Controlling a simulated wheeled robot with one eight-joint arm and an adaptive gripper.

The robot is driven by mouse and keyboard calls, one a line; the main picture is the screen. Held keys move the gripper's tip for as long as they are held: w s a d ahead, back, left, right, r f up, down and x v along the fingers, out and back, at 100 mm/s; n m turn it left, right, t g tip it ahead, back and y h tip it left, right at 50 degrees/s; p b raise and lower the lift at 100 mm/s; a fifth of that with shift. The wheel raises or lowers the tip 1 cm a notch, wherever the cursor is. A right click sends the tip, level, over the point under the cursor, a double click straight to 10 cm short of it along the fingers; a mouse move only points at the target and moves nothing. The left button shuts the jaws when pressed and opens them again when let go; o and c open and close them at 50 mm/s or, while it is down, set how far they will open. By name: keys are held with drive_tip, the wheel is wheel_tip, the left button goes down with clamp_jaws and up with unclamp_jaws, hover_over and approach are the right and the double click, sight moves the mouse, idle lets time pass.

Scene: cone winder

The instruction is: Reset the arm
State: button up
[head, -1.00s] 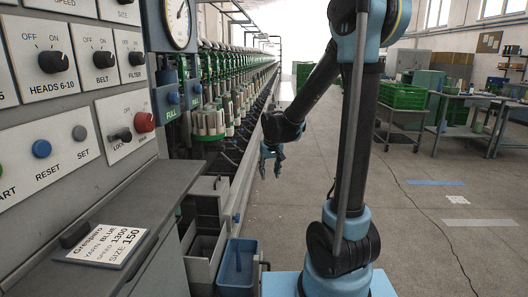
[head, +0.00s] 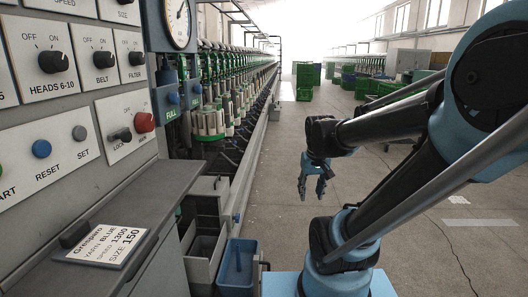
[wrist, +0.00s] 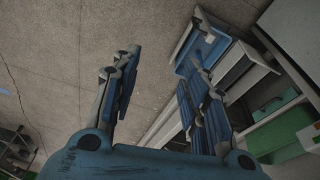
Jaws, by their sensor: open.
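My gripper (head: 312,188) hangs at the end of my bent arm in the middle of the head view, fingers pointing down above the aisle floor. It is open and nothing shows between its fingers. It is to the right of the cone winder and apart from it. In the wrist view my gripper (wrist: 160,90) shows two spread blue fingers with bare floor between them.
The control panel (head: 70,100) with knobs and buttons fills the left. A label card (head: 105,245) lies on its ledge. A blue bin (head: 238,268) stands at the machine's foot. Green crates (head: 305,80) stand far down the aisle. The aisle floor (head: 275,185) is mostly clear.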

drive_tip(key=s+d+f, duration=0.2)
drive_tip(key=s+f, duration=0.2)
drive_tip(key=s, duration=0.5)
drive_tip(key=shift+s+d+f+m, duration=0.15)
drive_tip(key=shift+s+d+m, duration=0.1)
drive_tip(key=shift+d+m, duration=0.15)
drive_tip(key=shift+w+f+g, duration=0.25)
drive_tip(key=shift+w+g, duration=0.05)
drive_tip(key=shift+w, duration=0.2)
drive_tip(key=shift+s, duration=0.1)
drive_tip(key=shift+c, duration=0.9)
